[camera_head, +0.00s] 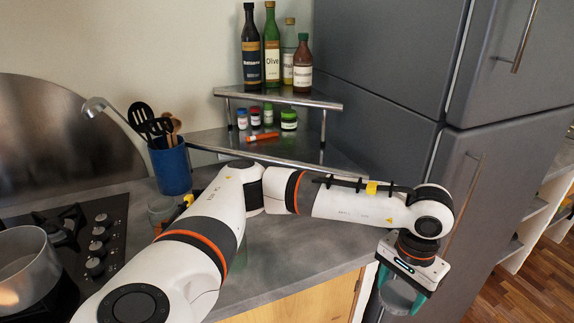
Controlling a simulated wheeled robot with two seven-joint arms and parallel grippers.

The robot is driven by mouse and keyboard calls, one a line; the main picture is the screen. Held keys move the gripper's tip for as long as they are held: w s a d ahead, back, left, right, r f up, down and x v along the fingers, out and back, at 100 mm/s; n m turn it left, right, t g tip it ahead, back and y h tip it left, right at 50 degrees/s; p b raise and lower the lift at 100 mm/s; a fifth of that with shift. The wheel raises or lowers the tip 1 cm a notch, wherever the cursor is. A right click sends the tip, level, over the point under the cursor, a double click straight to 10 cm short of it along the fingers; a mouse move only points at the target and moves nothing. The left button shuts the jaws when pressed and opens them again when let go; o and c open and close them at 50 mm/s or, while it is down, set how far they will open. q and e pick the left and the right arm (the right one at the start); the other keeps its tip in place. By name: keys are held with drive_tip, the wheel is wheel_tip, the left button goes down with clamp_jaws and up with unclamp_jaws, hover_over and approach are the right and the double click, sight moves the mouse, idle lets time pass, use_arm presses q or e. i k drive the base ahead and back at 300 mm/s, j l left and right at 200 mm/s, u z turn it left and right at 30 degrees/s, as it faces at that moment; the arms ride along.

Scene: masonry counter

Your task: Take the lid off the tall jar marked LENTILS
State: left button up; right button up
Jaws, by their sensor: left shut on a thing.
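My left gripper (402,289) has teal fingers and points down at the lower right, past the counter's edge and in front of the fridge. It is shut on a round grey thing (397,296). Most of that thing is hidden by the gripper or cut off by the frame, so I cannot tell whether it is a lid or part of a jar. A small clear container (162,209) stands on the counter behind my left arm, partly hidden. No LENTILS label is readable. My right gripper is not in view.
A corner shelf (285,99) holds several bottles above small jars. The grey fridge (395,75) stands at right. The counter's front (290,262) is clear.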

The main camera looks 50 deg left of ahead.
sight(163, 206)
drive_tip(key=i+u, duration=0.25)
drive_tip(key=i+l+u, duration=0.2)
drive_tip(key=i, duration=0.15)
drive_tip(key=i+u, duration=0.15)
drive_tip(key=u, duration=0.25)
drive_tip(key=i+j+u, duration=0.1)
drive_tip(key=u, duration=0.35)
drive_tip(key=i+u, duration=0.2)
drive_tip(key=u, duration=0.2)
drive_tip(key=i+l+u, duration=0.15)
drive_tip(key=u, duration=0.25)
drive_tip(key=i+l+u, duration=0.1)
drive_tip(key=u, duration=0.3)
drive_tip(key=i+l, duration=0.05)
